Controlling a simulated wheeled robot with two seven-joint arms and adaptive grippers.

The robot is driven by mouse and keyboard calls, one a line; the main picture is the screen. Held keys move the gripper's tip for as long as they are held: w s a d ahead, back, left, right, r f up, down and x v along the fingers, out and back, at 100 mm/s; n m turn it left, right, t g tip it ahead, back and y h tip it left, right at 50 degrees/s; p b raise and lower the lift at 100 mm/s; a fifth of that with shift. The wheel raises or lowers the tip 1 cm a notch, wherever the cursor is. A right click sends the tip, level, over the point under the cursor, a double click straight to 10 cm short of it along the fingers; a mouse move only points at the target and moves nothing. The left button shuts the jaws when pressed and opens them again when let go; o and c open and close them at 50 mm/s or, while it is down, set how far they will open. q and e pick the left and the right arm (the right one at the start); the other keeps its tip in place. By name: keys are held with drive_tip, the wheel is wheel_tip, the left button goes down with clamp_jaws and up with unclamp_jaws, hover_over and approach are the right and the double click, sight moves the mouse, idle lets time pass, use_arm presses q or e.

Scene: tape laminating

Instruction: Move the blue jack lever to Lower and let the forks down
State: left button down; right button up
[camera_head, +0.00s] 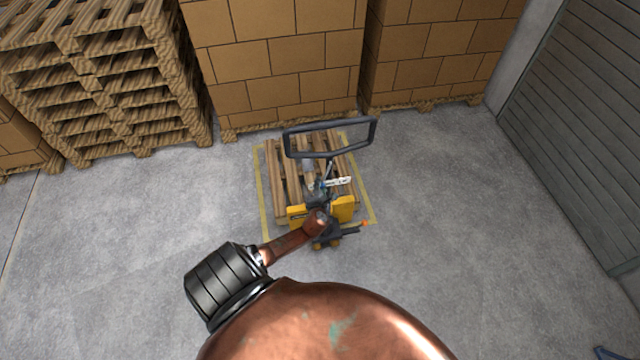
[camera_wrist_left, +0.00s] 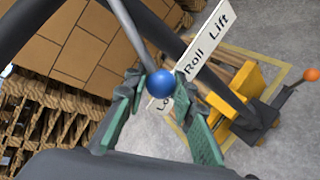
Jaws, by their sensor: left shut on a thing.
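The blue ball knob of the jack lever (camera_wrist_left: 160,83) sits between the green fingers of my left gripper (camera_wrist_left: 160,112), which is shut on it. The grey lever rod runs up from the knob. Behind it is a white label (camera_wrist_left: 205,52) reading Lower, Roll and Lift. The knob lies by the Lower end, whose word is partly hidden. In the head view my left gripper (camera_head: 319,199) is at the pallet jack's column, below the label (camera_head: 337,182). The yellow pallet jack (camera_head: 343,208) stands at a wooden pallet (camera_head: 286,183). Its forks are hidden. My right gripper is out of view.
The jack's dark loop handle (camera_head: 330,156) rises above the pallet. An orange-tipped pedal (camera_head: 364,223) sticks out on the right. Yellow floor tape (camera_head: 262,190) frames the pallet. Stacked boxes (camera_head: 275,60) and pallets (camera_head: 110,90) stand behind.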

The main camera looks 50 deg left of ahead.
use_arm(q)
drive_tip(key=shift+w+d+r, duration=0.1)
drive_tip(key=shift+w+r, duration=0.2)
drive_tip(key=shift+w, duration=0.05)
drive_tip(key=c, duration=1.9)
unclamp_jaws()
drive_tip(key=shift+o, duration=1.4)
drive_tip(key=shift+s+f, duration=0.1)
drive_tip(key=shift+s, duration=0.2)
drive_tip(key=v, duration=1.1)
drive_tip(key=shift+s+d, duration=0.25)
drive_tip(key=shift+s, duration=0.05)
